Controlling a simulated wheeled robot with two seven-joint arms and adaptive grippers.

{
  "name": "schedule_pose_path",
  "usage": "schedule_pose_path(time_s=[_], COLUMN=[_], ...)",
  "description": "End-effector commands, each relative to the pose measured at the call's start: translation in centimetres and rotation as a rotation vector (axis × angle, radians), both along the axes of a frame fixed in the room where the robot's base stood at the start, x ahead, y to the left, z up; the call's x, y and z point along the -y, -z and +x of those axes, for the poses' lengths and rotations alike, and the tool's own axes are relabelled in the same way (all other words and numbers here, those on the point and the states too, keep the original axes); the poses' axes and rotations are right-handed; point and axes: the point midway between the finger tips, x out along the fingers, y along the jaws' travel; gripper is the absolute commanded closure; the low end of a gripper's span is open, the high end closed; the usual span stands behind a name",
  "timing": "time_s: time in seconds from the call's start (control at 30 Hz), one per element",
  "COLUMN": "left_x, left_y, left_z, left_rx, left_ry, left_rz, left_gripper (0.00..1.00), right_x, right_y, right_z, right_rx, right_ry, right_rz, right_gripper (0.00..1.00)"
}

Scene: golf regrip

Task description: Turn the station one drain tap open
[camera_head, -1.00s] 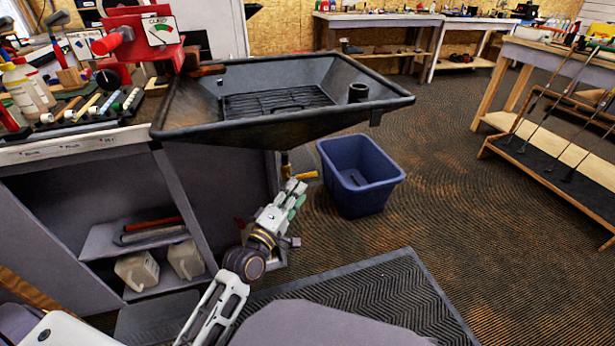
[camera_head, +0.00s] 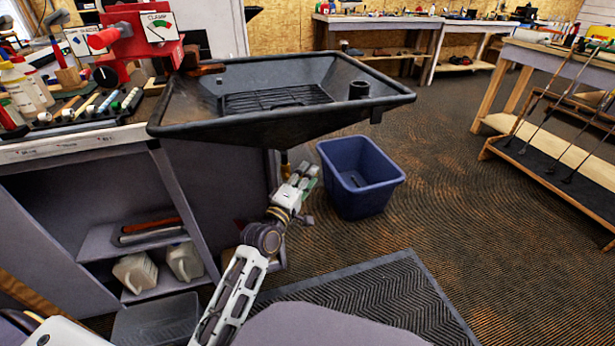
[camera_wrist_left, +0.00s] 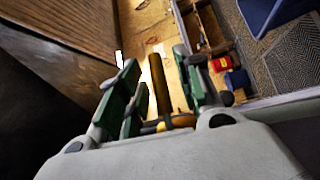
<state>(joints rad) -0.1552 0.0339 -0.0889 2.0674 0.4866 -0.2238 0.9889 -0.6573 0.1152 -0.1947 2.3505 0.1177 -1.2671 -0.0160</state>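The drain tap (camera_head: 284,158) hangs under the dark drain tray (camera_head: 190,128) at the end of the bench; only a small brass part shows in the head view, the rest hidden behind my left gripper. My left gripper (camera_head: 303,174) is raised just below it. In the left wrist view, a yellow bar-like tap handle (camera_wrist_left: 160,85) lies between the green-padded fingers of the left gripper (camera_wrist_left: 158,75). The fingers look apart, with gaps beside the handle; contact is not clear. My right gripper is not in view.
A blue bin (camera_head: 360,178) stands on the floor right of the tap. The bench (camera_head: 75,148) with shelves and white jugs (camera_head: 135,272) is on the left. A black ridged mat (camera_head: 370,300) lies in front.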

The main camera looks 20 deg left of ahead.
Motion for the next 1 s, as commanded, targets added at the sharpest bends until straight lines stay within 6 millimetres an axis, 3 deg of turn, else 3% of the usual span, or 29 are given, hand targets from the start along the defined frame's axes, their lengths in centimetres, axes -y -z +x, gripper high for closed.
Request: schedule_pose_path(time_s=[0.5,0.8,1.0], left_x=[0.14,0.14,0.14], left_y=[-0.13,-0.14,-0.13], left_z=[0.68,0.67,0.67], left_rx=[0.000,0.000,0.000], left_ry=[0.000,0.000,0.000], left_rz=[0.000,0.000,0.000], left_gripper=[0.65,1.00,1.00], right_x=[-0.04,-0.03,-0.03], right_y=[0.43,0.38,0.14], right_z=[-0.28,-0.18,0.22], right_rx=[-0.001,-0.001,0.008], right_ry=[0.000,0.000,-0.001], right_rz=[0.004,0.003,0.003], right_gripper=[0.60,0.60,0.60])
